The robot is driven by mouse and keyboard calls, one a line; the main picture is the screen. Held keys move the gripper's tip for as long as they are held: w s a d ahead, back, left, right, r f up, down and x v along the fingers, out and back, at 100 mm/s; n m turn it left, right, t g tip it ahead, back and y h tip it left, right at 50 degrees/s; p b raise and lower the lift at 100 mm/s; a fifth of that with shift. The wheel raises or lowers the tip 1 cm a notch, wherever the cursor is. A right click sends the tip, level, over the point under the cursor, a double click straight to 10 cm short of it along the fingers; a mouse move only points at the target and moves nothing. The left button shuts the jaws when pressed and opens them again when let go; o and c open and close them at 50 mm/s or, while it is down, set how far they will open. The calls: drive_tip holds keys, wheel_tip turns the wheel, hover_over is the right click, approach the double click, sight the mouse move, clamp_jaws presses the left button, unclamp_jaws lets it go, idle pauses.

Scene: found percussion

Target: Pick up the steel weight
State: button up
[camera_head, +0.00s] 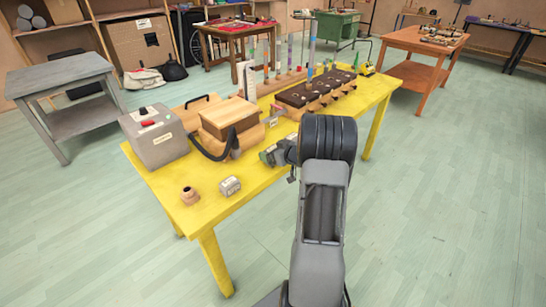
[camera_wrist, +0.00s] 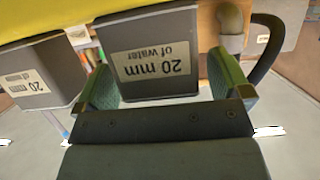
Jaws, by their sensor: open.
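A small silver-grey block (camera_head: 230,186) with a label lies on the near part of the yellow table (camera_head: 185,225); it looks like the steel weight. I cannot make it out in the wrist view. My gripper (camera_head: 268,156) is over the table, to the right of and beyond the block, apart from it. In the wrist view my gripper (camera_wrist: 161,78) is open, its green-padded fingers spread wide. A dark grey box (camera_wrist: 150,50) labelled "20 mm of water" shows between them, upside down; I cannot tell its distance.
A small copper-brown piece (camera_head: 190,195) stands left of the block. Dark-topped troughs (camera_head: 318,92) fill the far right. The table's front left corner is mostly bare.

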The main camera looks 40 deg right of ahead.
drive_tip(key=shift+w, duration=0.1)
drive_tip(key=c, duration=1.3)
drive_tip(key=shift+r, duration=0.1)
drive_tip(key=shift+c, duration=0.5)
